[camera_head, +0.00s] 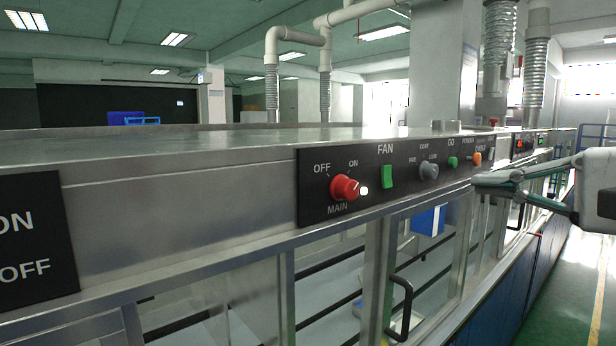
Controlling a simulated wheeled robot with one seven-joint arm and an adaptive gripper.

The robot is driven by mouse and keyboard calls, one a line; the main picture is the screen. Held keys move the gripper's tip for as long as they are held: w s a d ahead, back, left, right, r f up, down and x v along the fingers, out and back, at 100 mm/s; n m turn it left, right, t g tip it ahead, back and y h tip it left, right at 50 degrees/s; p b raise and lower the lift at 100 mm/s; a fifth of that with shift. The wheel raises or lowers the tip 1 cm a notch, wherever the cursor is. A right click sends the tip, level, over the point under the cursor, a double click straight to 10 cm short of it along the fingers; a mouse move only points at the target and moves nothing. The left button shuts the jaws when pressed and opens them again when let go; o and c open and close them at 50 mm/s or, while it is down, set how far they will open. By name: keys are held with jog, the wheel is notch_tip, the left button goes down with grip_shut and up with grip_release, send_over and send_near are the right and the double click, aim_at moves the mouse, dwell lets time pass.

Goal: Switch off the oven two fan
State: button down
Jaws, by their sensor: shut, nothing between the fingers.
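A black control panel (312,190) is set in the steel front of the near unit. It carries a green rocker switch (387,177) under the word FAN. Left of it is a red MAIN knob (344,188) with OFF and ON marks; its pointer looks turned toward the ON side. No oven number is readable, and I cannot tell whether the fan rocker is on or off. My gripper (476,185) enters from the right with its fingers closed and empty, pointing left. It appears just below the panel's right end, apart from the fan switch.
A lit white lamp (364,190), a grey selector knob (428,171), a green GO button (452,162) and an orange button (477,158) share the panel. Another panel (524,145) is farther right. A black door handle (403,306) sticks out below. The aisle floor (578,300) at right is clear.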

aim_at(388, 179)
jog(key=p+x, duration=0.1)
jog(key=x, duration=1.2)
jog(key=shift+w+a, duration=0.15)
jog(key=shift+w, duration=0.05)
jog(key=shift+w+f+b, duration=0.1)
jog(key=shift+f+b, duration=0.05)
jog(key=shift+b, duration=0.3)
jog(key=shift+w+a+f+t+b, duration=0.1)
jog(key=shift+w+f+t+b, duration=0.15)
jog(key=shift+b, duration=0.75)
jog(key=shift+a+y+b, duration=0.1)
jog(key=shift+y+b, duration=0.2)
jog(key=shift+b, duration=0.7)
jog(key=t+b, duration=0.1)
jog(key=b, duration=0.3)
jog(key=shift+f+y+b, duration=0.1)
jog(key=shift+y+b, duration=0.2)
jog(key=shift+r, duration=0.25)
